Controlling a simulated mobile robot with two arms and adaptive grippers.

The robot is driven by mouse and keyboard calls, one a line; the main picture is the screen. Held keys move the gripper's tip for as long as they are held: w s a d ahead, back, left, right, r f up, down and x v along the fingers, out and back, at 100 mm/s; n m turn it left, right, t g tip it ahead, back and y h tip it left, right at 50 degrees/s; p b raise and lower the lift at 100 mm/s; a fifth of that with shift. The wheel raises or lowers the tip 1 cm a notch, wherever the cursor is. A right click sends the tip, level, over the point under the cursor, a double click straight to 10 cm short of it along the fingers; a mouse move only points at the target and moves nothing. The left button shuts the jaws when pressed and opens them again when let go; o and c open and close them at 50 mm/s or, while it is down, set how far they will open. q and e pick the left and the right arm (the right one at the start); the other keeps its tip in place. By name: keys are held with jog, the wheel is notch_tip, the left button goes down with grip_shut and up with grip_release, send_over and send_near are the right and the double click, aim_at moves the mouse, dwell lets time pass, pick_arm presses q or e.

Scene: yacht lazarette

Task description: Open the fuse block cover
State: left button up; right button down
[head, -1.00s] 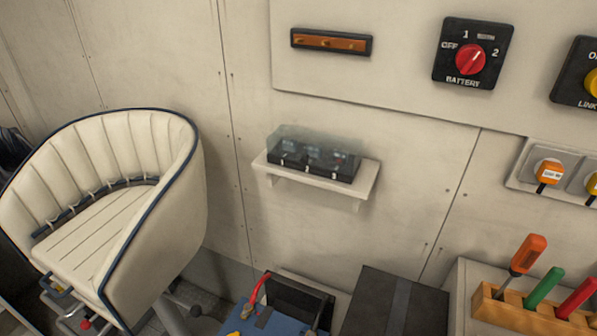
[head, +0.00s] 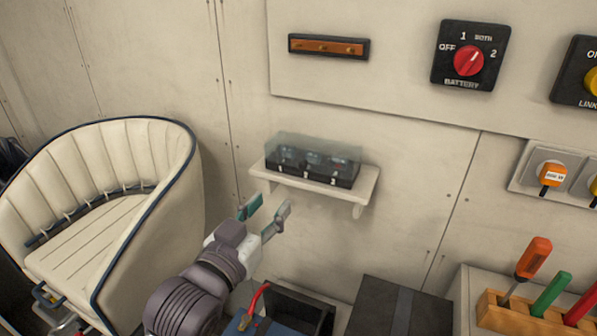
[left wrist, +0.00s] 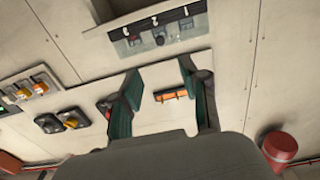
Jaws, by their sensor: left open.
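The fuse block (head: 312,172) is a long black box on a small white wall shelf (head: 270,172). Its clear cover (head: 314,150) appears to sit down over the fuses, which show through it. In the left wrist view the fuse block (left wrist: 155,28) is at the top, beyond the fingertips. My left gripper (head: 268,207) is open and empty, below and to the left of the shelf, apart from it. Its two green-padded fingers also show in the left wrist view (left wrist: 160,79), spread apart. My right gripper is in neither view.
A cream padded seat (head: 110,215) stands at the left. Above the shelf are an orange bar (head: 328,46) and a red battery switch (head: 468,61). A wooden rack (head: 525,318) with screwdrivers is at lower right. An open dark box (head: 300,306) lies below.

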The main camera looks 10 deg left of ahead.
aim_at(302, 168)
pick_arm(q)
jog(key=p+x, duration=0.2)
jog(key=x, duration=1)
jog(key=shift+w+f, duration=0.1)
jog(key=shift+w, duration=0.05)
jog(key=shift+w+d, duration=0.2)
jog(key=shift+w, duration=0.25)
jog(key=shift+f, duration=0.1)
grip_shut()
